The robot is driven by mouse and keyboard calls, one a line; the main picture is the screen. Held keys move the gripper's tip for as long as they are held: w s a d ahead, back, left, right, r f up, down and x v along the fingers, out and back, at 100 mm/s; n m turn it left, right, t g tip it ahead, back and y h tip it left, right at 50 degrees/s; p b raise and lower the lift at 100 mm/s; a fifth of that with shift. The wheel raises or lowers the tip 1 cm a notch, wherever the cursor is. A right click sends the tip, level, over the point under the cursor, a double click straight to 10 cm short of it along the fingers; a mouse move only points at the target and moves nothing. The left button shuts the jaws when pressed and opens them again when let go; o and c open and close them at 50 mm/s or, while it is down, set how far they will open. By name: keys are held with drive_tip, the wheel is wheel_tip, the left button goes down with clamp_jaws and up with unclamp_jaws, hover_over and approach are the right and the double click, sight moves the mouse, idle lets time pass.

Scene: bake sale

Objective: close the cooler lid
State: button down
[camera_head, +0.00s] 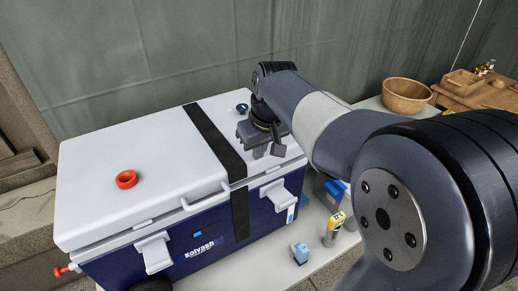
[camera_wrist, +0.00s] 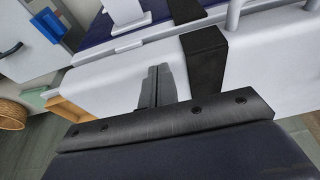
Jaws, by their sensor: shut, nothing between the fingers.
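The cooler has a dark blue body (camera_head: 205,244) and a white lid (camera_head: 120,140), with a black strap (camera_head: 215,140) across it. The lid lies down over the body, with a thin seam along the front; I cannot tell whether it is fully seated. White latches (camera_head: 154,254) stick out at the front. My gripper (camera_head: 268,152) is over the right part of the lid near its front edge, fingers together and empty. In the wrist view the shut fingers (camera_wrist: 157,84) point at the white lid (camera_wrist: 110,88) beside the strap (camera_wrist: 203,55); contact is unclear.
A red ring (camera_head: 126,179) and a small blue item (camera_head: 242,108) sit on the lid. A small blue-and-white container (camera_head: 300,253) and a yellow-topped item (camera_head: 334,228) stand right of the cooler. A wicker basket (camera_head: 407,95) is further back. A grey-green curtain (camera_head: 130,60) hangs behind.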

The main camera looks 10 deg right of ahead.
drive_tip(key=b, duration=0.1)
drive_tip(key=f, duration=0.1)
drive_tip(key=f+b, duration=0.1)
drive_tip(key=shift+s+d+f+t+b, duration=0.1)
drive_tip(key=shift+s+f+t+b, duration=0.15)
drive_tip(key=shift+t+b, duration=0.05)
drive_tip(key=shift+s+f, duration=0.15)
drive_tip(key=shift+s, duration=0.05)
drive_tip(key=shift+f, duration=0.1)
drive_tip(key=shift+w+r+p, duration=0.1)
drive_tip(key=shift+r+p, duration=0.35)
drive_tip(key=shift+r, duration=0.15)
wheel_tip(320, 180, up, 13)
drive_tip(key=p, duration=0.3)
hover_over(258, 170)
drive_tip(key=s+d, duration=0.1)
drive_tip(key=s, duration=0.3)
drive_tip(key=shift+d+r, duration=0.1)
drive_tip(key=shift+r, duration=0.05)
